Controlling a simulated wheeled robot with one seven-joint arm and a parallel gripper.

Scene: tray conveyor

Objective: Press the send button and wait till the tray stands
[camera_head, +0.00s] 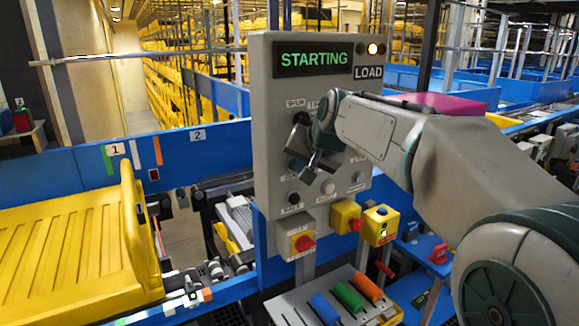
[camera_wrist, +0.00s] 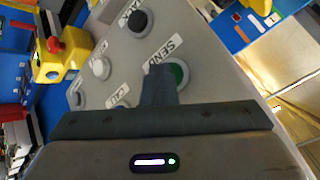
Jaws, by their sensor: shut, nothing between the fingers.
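The grey control panel (camera_head: 285,90) stands in the middle, and its display (camera_head: 313,59) reads "STARTING" in green. The green send button (camera_wrist: 180,72), labelled "SEND", shows in the wrist view, partly hidden by my finger. My gripper (camera_wrist: 160,82) is shut and empty, its tip at the button's edge; I cannot tell whether it touches. In the head view my gripper (camera_head: 307,172) is in front of the panel's left side. The yellow tray (camera_head: 65,245) is at the left, beside the blue rail; I cannot tell whether it moves.
A lit lamp (camera_head: 373,49) sits above the "LOAD" label. A blue rail (camera_head: 210,147) runs behind the tray. Shelves with yellow bins fill the back.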

